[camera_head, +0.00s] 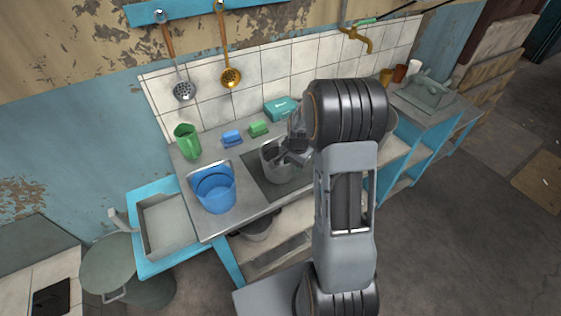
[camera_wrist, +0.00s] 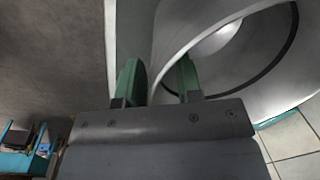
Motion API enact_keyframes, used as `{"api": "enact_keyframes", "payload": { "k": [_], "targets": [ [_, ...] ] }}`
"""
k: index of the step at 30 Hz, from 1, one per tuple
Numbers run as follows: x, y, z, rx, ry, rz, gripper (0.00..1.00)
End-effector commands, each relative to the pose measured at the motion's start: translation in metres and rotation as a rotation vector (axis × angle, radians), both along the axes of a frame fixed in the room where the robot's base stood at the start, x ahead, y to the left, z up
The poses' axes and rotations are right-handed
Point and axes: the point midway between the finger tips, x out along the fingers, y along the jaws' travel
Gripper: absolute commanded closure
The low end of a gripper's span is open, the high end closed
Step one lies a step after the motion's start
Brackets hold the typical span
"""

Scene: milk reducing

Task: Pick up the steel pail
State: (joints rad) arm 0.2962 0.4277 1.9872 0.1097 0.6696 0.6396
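The steel pail (camera_head: 277,168) is a grey metal vessel standing in the sink area of the counter, partly hidden behind my arm. In the wrist view its curved wall and wide rim (camera_wrist: 215,35) fill the upper right, with the hollow inside visible. My gripper (camera_head: 291,156) is at the pail's rim. In the wrist view the green fingers of my gripper (camera_wrist: 160,78) are apart, one outside the wall and one on the inner side, with the rim between them. I see no clear grip on the wall.
A blue bucket (camera_head: 214,190) stands left of the pail. A green jug (camera_head: 187,141), a blue sponge (camera_head: 232,138), a green sponge (camera_head: 259,128) and a teal box (camera_head: 281,108) are behind it. Ladles (camera_head: 231,76) hang on the tiled wall. A lidded bin (camera_head: 122,268) stands at lower left.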

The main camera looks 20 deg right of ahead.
Motion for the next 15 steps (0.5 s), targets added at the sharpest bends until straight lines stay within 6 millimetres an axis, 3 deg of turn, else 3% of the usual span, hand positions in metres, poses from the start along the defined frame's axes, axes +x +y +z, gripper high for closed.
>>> {"api": "enact_keyframes", "payload": {
  "k": [2,12,15],
  "targets": [
    [0.0,0.0,0.0001,0.0,0.0,0.0,0.67],
    [0.0,-0.0002,0.0004,0.0,0.0,0.0,1.0],
    [0.0,-0.0002,0.0004,0.0,0.0,0.0,1.0]
  ]
}}
